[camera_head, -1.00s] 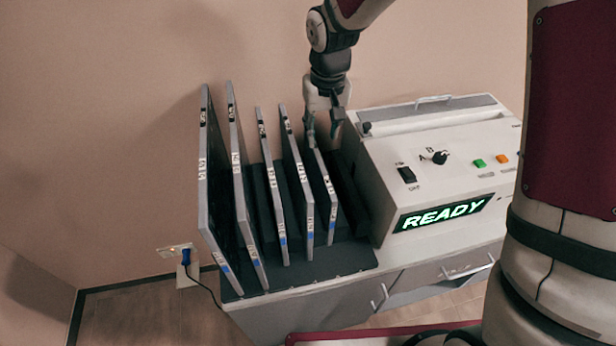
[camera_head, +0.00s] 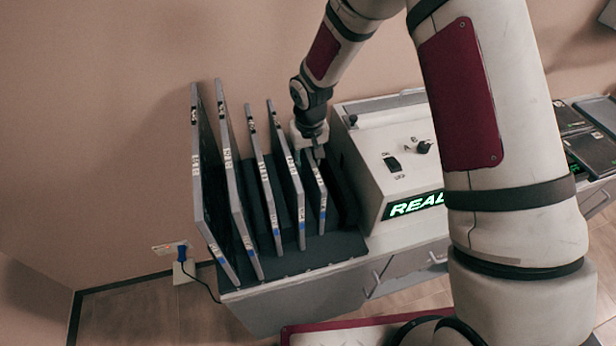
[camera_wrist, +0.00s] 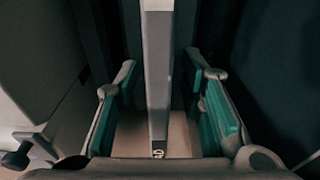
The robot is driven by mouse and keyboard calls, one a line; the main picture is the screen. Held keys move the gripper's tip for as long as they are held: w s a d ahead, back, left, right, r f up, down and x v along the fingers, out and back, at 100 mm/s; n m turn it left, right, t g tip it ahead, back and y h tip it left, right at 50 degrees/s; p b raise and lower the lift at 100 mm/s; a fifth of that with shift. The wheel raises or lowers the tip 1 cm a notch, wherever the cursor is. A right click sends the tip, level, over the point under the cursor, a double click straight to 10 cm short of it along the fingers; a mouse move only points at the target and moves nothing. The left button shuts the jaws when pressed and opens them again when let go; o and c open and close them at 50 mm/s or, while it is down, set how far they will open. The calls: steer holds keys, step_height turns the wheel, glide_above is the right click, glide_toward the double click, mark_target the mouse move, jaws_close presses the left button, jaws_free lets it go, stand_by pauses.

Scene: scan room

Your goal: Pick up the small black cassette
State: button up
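Several flat cassettes with grey edges stand upright in a row in a dark rack (camera_head: 330,252), tallest at the left and shortest at the right. The small cassette (camera_head: 318,193) is the rightmost and shortest, with a blue mark low on its front edge. My gripper (camera_head: 309,155) is at its upper end. In the wrist view the small cassette's pale edge (camera_wrist: 158,75) runs between the two green-padded fingers of my gripper (camera_wrist: 162,100), with a gap on each side. The gripper is open. The cassette's top is partly hidden by the fingers in the head view.
A white machine (camera_head: 395,165) with a lit green display stands close to the right of the rack. The taller cassettes (camera_head: 262,185) stand close on the left. A wall is behind. Dark flat items (camera_head: 560,118) lie at the far right.

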steer(key=shift+w+f, duration=0.1)
steer(key=shift+f, duration=0.45)
jaws_close()
steer(key=shift+r, duration=0.15)
step_height(320, 180, up, 10)
steer(key=shift+f+b, duration=0.1)
steer(key=shift+b, duration=0.6)
